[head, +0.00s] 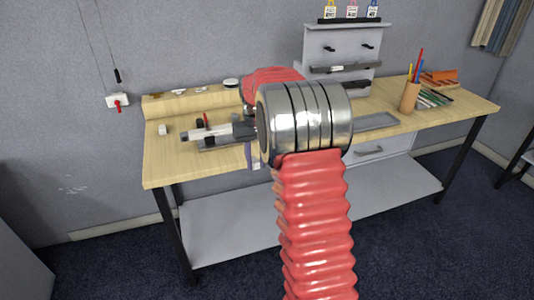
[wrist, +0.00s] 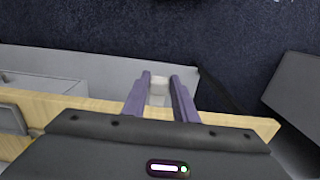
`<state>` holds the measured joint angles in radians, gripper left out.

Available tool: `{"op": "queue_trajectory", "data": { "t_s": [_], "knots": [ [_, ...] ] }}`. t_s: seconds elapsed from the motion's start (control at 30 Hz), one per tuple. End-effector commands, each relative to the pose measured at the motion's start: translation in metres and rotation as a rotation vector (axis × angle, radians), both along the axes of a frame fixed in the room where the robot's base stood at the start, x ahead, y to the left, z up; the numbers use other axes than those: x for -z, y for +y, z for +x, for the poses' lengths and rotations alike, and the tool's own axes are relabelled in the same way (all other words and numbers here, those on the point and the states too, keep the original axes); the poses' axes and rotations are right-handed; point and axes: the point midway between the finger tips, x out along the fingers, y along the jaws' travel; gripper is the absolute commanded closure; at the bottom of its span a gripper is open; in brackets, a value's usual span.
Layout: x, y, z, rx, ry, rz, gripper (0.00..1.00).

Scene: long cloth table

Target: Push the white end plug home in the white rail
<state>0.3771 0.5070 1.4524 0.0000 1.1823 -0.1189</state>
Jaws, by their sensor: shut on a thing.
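My gripper (wrist: 160,80) is shut on a small pale block, the white end plug (wrist: 159,88), between its two purple fingertips. In the head view one purple finger of my gripper (head: 253,158) shows near the table's front edge; my arm hides the rest and the plug. A pale bar (head: 218,132), apparently the white rail, lies over a dark grey tray on the left of the table. Its right end runs towards dark parts beside my arm's metal joint. The rail cannot be made out in the wrist view, so the distance from plug to rail is unclear.
A small white piece (head: 164,130) stands on the table (head: 165,170) left of the dark tray (head: 207,148). A grey drawer unit (head: 325,48), a pencil cup (head: 410,97) and an orange holder (head: 440,78) stand further right. Bare wood lies along the left front.

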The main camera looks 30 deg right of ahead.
Motion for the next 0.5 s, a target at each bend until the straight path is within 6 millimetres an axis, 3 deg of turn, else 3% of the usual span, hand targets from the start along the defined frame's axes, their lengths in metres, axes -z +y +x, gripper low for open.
{"op": "queue_trajectory", "data": {
  "t_s": [0.27, 0.37, 0.5],
  "knots": [
    [0.021, 0.053, 0.002, -0.041, 0.001, 0.000, 0.95],
    [0.030, 0.079, 0.002, -0.066, 0.001, 0.000, 0.95],
    [0.044, 0.128, -0.003, -0.121, 0.002, 0.001, 0.95]
  ]
}}
